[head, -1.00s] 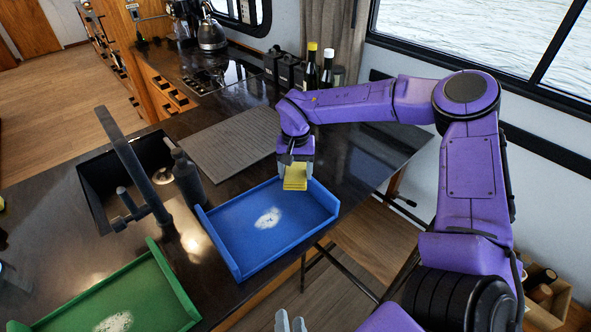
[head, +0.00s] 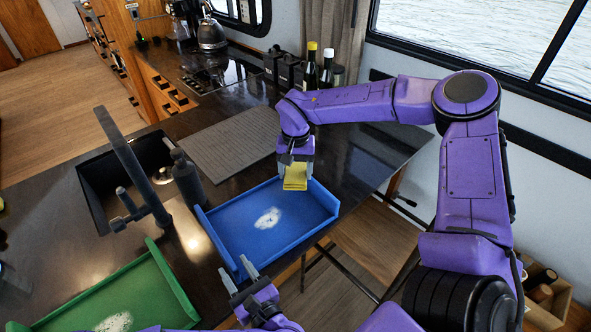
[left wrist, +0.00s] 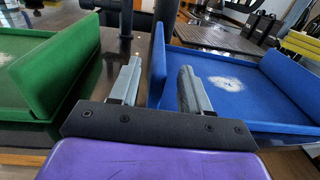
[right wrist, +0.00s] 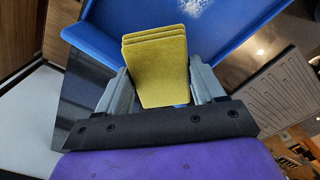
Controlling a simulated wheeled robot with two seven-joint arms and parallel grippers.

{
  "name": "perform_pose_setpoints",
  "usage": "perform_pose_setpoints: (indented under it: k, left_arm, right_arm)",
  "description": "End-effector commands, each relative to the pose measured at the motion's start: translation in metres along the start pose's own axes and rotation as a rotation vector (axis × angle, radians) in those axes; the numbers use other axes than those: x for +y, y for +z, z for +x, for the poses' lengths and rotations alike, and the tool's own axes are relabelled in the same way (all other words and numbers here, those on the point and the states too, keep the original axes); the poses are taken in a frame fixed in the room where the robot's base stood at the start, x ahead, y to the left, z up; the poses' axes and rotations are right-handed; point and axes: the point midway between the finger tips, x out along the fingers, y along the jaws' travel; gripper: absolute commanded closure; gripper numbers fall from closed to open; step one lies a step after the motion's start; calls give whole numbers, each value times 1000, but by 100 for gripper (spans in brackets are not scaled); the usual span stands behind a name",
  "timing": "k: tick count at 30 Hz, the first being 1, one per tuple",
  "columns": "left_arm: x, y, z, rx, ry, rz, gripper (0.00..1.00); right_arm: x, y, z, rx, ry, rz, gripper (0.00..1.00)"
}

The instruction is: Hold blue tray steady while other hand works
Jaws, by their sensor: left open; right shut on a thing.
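The blue tray (head: 285,241) lies on the dark counter with a white powdery patch (head: 268,217) on its floor. My right gripper (head: 295,170) is shut on a yellow sponge-like block (head: 295,179) over the tray's far right corner; it also shows between the fingers in the right wrist view (right wrist: 158,65). My left gripper (head: 239,276) is open and empty at the tray's near left corner. In the left wrist view the blue tray's side wall (left wrist: 158,62) stands between the open fingers (left wrist: 160,88). Whether the fingers touch the wall I cannot tell.
A green tray (head: 178,285) with a white patch lies at the near left. A sink with a dark faucet (head: 135,165) and a soap bottle (head: 187,180) stand left of the blue tray. A grey ribbed mat (head: 225,140) lies behind it. Bottles (head: 311,67) stand at the back.

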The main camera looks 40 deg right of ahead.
Motion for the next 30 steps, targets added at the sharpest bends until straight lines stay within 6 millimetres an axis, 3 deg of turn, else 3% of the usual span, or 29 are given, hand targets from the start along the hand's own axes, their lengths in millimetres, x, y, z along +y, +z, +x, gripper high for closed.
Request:
perform_pose_setpoints:
  k: [9, 20, 25, 30]
  left_arm:
    - [0, 0, 44, 1, 1, 1, 53]
    - [0, 0, 50, 2, -2, 0, 53]
    - [0, 0, 50, 1, -2, 0, 100]
    - [0, 0, 50, 1, -2, 0, 100]
  right_arm:
    - [0, 0, 0, 0, 0, 0, 56]
    - [0, 0, 0, 0, 0, 0, 56]
    - [0, 0, 0, 0, 0, 0, 56]
    - [0, 0, 0, 0, 0, 0, 56]
